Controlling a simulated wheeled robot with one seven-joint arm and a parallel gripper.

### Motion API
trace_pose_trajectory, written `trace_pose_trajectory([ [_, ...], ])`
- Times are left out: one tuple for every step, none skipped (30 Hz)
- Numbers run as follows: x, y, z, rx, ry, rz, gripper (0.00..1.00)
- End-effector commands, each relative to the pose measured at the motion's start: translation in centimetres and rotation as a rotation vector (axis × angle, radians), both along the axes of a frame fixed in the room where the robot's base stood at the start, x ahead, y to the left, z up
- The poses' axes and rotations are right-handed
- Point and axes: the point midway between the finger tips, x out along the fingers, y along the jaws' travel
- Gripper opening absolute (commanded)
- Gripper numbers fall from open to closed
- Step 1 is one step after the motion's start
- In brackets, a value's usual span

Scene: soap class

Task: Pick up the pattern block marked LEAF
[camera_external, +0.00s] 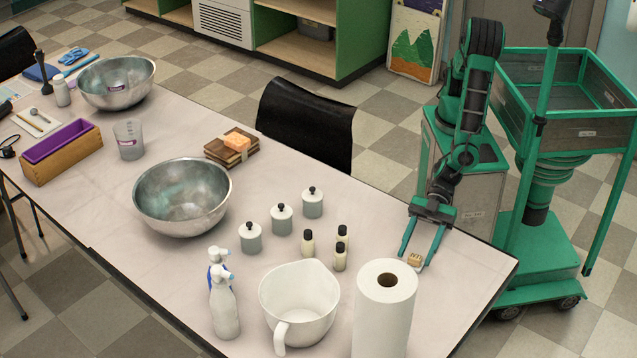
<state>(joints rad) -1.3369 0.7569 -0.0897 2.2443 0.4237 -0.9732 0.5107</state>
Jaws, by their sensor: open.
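A small tan block (414,260) lies on the table near its right edge, just behind the paper towel roll. Any marking on it is too small to read, so I cannot tell if it says LEAF. My gripper (416,263) reaches down over the table's right edge. Its two green fingers are spread apart, one on each side of the block. I cannot tell whether either finger touches it. No other small block of this kind stands out.
A paper towel roll (384,312) stands close in front of the gripper. Small dark-capped bottles (340,256) and lidded jars (281,221) stand to the left. A white pitcher (298,305), a spray bottle (223,300) and a metal bowl (183,198) are farther left. A black chair (306,125) stands behind the table.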

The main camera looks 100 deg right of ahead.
Motion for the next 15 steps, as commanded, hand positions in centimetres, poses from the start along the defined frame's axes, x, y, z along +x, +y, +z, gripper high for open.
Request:
trace_pose_trajectory([
  [0.34, 0.57, -0.28, 0.001, 0.000, -0.001, 0.50],
  [0.50, 0.80, -0.41, 0.000, 0.000, -0.001, 0.50],
  [0.69, 1.08, -0.54, 0.000, 0.000, -0.001, 0.50],
  [0.80, 1.26, -0.63, 0.000, 0.000, -0.001, 0.50],
  [0.87, 1.39, -0.70, 0.001, 0.001, 0.000, 0.50],
  [0.94, 1.48, -0.77, 0.001, 0.001, 0.000, 0.50],
  [0.97, 1.52, -0.79, 0.000, 0.001, 0.000, 0.50],
  [0.99, 1.55, -0.80, 0.000, 0.001, 0.000, 0.50],
  [0.99, 1.55, -0.79, -0.001, 0.001, 0.000, 0.50],
  [0.98, 1.54, -0.79, -0.001, 0.001, 0.000, 0.50],
  [0.98, 1.53, -0.78, -0.001, 0.001, 0.000, 0.50],
  [0.97, 1.54, -0.78, -0.001, 0.001, 0.000, 0.50],
  [0.96, 1.53, -0.78, -0.001, 0.001, 0.000, 0.50],
  [0.97, 1.53, -0.77, -0.001, 0.001, 0.000, 0.43],
  [0.97, 1.53, -0.77, -0.001, 0.001, 0.000, 0.33],
])
